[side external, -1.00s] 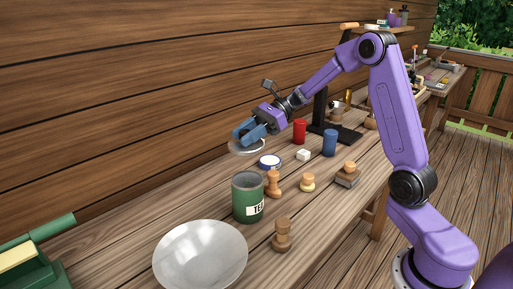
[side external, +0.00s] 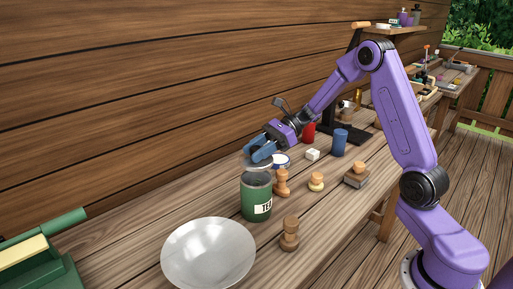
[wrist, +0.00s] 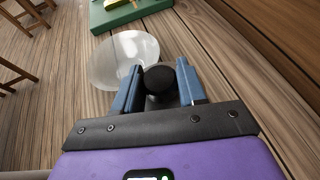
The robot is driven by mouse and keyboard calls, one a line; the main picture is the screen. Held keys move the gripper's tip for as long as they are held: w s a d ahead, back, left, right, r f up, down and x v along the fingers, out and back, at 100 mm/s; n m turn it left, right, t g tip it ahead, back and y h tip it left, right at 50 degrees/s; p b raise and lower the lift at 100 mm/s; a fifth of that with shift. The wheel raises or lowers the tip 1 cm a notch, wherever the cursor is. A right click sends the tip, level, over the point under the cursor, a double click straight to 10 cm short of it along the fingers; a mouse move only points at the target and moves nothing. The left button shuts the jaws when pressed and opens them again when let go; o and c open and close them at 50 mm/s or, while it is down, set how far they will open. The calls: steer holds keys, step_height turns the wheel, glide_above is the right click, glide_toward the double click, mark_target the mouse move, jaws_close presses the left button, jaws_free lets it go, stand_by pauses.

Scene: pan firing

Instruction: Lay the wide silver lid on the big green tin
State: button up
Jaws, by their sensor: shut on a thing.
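The big green tin (side external: 256,203) stands upright on the bench, with a pale label on its side. My gripper (side external: 260,153) is above the tin and shut on the silver lid (side external: 256,164), which shows as a thin pale disc under the blue fingers. The lid is just above the tin's rim in the side view; I cannot tell whether they touch. In the wrist view a dark round knob (wrist: 160,79) sits between the fingers of my gripper (wrist: 160,85). The tin is not visible there.
A large pale bowl (side external: 208,254) stands left of the tin; wooden pieces (side external: 282,183) (side external: 289,234) stand close right. A green box (side external: 40,258) is at far left.

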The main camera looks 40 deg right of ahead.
steer(key=shift+f, duration=1.9)
steer(key=shift+f, duration=0.6)
steer(key=o, duration=1.1)
steer(key=shift+o, duration=0.2)
steer(key=shift+d, duration=0.1)
